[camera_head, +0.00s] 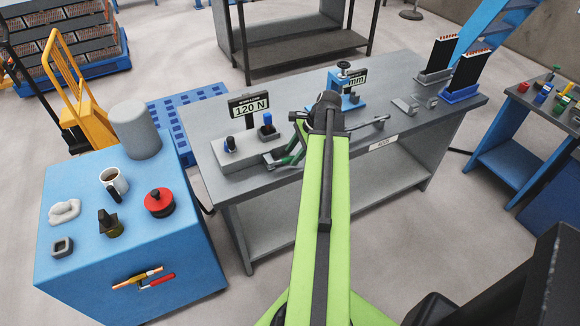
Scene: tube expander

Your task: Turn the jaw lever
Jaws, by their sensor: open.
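My lime-green arm reaches from the bottom of the view over the grey workbench (222,166). The dark end of my arm, with my gripper (326,106), is above the middle of the bench. Its fingertips are hard to make out from here; I see nothing held. A grey metal bar with a rounded end (367,126) sticks out to the right of my arm. It looks like a lever, but its inner end is hidden behind my arm. A grey part with a dark green piece (289,156) shows just left of my arm. I cannot tell whether my gripper touches either.
A "120 N" display (249,107) and a grey box with black and blue knobs (240,146) stand on the bench's left. A blue device with an "mm" display (355,78) stands behind. A blue cabinet (180,262) with small items is left.

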